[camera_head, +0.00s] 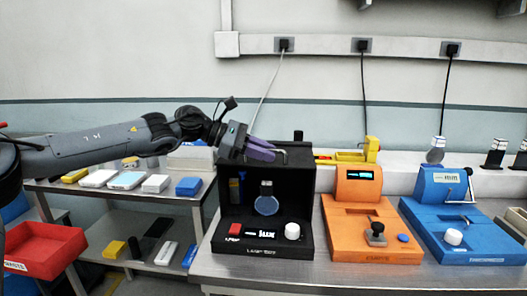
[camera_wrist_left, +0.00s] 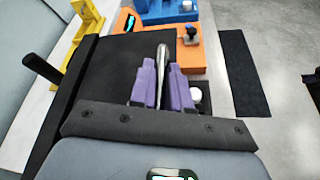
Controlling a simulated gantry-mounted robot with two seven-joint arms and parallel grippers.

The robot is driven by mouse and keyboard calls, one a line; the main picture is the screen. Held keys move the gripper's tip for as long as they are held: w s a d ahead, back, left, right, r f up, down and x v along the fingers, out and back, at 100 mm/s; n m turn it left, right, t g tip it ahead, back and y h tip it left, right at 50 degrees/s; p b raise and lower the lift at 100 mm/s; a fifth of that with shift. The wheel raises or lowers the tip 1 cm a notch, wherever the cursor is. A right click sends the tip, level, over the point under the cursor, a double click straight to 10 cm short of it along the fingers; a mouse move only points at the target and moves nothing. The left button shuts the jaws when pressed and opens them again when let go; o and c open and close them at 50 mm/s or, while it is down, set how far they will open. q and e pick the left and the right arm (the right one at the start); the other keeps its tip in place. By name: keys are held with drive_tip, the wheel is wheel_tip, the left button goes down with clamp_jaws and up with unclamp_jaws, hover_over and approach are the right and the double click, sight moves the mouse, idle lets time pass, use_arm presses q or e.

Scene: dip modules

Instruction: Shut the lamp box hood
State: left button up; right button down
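The black lamp box (camera_head: 225,213) stands at the left end of the bench with its hood (camera_head: 298,170) raised. Its front is open, and a round bulb (camera_head: 267,205) shows inside. My left gripper (camera_head: 262,150) is at the top of the hood, reaching in from the left. In the left wrist view, its purple fingers (camera_wrist_left: 163,85) lie on either side of the metal handle (camera_wrist_left: 163,58) on the black hood panel (camera_wrist_left: 110,65), close against it. They look shut on the handle. My right gripper is in neither view.
An orange device (camera_head: 357,225) and a blue device (camera_head: 460,235) stand to the right of the lamp box. A yellow tool (camera_head: 352,156) is behind. A cart (camera_head: 120,195) with several small boxes and a red bin (camera_head: 40,248) are at left.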

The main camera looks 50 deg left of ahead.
sight(231, 164)
use_arm(q)
drive_tip(key=shift+o, duration=0.5)
drive_tip(key=shift+f, duration=0.15)
drive_tip(key=shift+s+a+r, duration=0.3)
drive_tip(key=shift+s+r, duration=0.05)
drive_tip(key=p+v, duration=0.2)
drive_tip(key=v, duration=0.6)
drive_tip(key=shift+d, duration=0.1)
drive_tip(key=shift+p+v, duration=0.35)
drive_tip(key=shift+v, duration=0.5)
drive_tip(key=shift+f, duration=0.15)
